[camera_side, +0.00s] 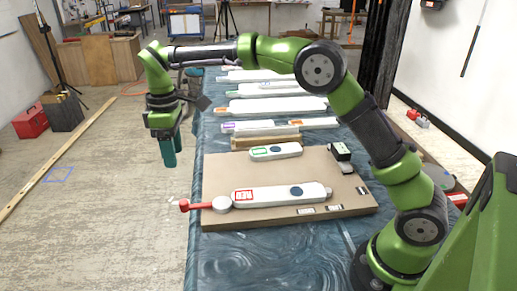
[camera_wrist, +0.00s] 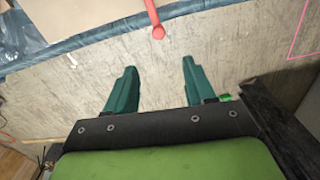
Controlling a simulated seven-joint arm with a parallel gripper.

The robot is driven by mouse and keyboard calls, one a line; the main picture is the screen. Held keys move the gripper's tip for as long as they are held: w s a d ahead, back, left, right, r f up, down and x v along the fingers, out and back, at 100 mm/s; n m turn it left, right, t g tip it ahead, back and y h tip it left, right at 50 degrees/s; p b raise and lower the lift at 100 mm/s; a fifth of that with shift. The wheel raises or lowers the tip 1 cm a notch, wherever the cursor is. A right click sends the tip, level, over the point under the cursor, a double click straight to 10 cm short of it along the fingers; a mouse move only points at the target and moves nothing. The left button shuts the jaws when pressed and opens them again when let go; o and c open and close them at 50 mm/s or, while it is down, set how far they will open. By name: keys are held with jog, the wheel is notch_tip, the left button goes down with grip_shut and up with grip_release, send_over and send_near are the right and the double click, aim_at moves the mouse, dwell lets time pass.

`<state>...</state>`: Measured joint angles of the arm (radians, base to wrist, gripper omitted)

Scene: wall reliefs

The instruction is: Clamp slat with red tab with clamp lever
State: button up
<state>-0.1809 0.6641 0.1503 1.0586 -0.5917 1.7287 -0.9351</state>
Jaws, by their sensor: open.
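The slat with the red tab (camera_side: 280,195) is white, with a red-framed label and a dark round spot. It lies flat along the front of the brown board (camera_side: 215,178). The clamp lever (camera_side: 196,206) is red with a white round pivot at the slat's left end. Its handle points left, past the board and table edge, away from the slat. In the wrist view the lever's red knobbed end (camera_wrist: 157,28) shows at the top centre. My gripper (camera_side: 169,163) has teal fingers pointing down, left of the table and above the lever's height. Its fingers (camera_wrist: 158,70) are apart and empty.
A shorter slat with a green tab (camera_side: 274,151) lies farther back on the board. A dark block (camera_side: 341,151) stands at the board's back right. Several other white slats (camera_side: 270,106) lie behind on the blue-covered table. The floor below my gripper is clear.

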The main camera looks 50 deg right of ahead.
jog(key=shift+r, duration=0.6)
